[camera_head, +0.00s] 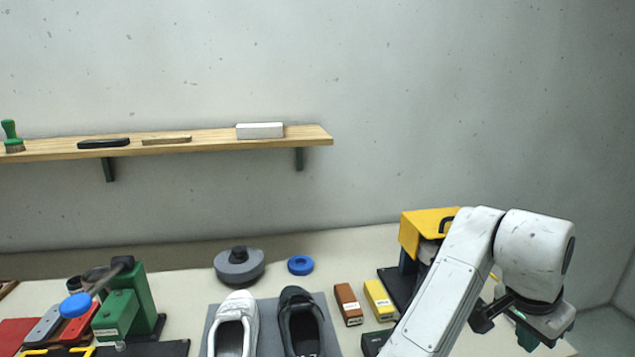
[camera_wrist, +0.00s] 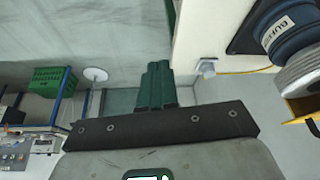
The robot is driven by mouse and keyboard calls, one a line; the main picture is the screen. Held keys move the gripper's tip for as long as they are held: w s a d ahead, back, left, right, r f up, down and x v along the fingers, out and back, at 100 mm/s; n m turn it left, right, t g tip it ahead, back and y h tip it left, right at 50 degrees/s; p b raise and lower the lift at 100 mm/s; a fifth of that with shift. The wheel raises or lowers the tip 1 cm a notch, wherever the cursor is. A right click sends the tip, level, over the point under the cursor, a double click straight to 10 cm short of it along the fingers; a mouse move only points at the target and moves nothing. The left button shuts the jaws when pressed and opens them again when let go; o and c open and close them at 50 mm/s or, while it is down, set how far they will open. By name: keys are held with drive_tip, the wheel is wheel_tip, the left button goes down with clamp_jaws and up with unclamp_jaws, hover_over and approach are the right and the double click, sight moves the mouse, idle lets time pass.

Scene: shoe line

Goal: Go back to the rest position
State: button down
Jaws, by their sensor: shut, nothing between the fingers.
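My gripper (camera_head: 527,338) is at the right end of the table in the head view, hanging below my white arm and partly hidden by it. In the wrist view my gripper's green fingers (camera_wrist: 156,85) are together with nothing between them. It touches no object that I can see. A white shoe (camera_head: 236,325) and a dark shoe (camera_head: 301,325) stand side by side on a grey mat (camera_head: 264,312) at the front middle of the table.
A yellow-topped machine (camera_head: 425,232) stands just behind my arm. A brown block (camera_head: 348,304) and a yellow block (camera_head: 379,299) lie left of my arm. A green machine (camera_head: 128,300) stands at the left. A wooden shelf (camera_head: 215,139) is on the wall. A green crate (camera_wrist: 53,82) shows beyond.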

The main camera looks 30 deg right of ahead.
drive_tip(key=a+f+n+t+h, duration=0.2)
drive_tip(key=a+f+n+t, duration=0.1)
drive_tip(key=f+n, duration=0.9)
drive_tip(key=s+a+f+n+y, duration=0.3)
drive_tip(key=s+a+f, duration=0.3)
drive_tip(key=a, duration=0.3)
drive_tip(key=s+a+f+n+g+y, duration=0.1)
drive_tip(key=s+a+f+n+y, duration=0.2)
drive_tip(key=s+a+f, duration=0.3)
drive_tip(key=a+f, duration=0.3)
drive_tip(key=shift+s+g, duration=0.25)
drive_tip(key=shift+g, duration=0.05)
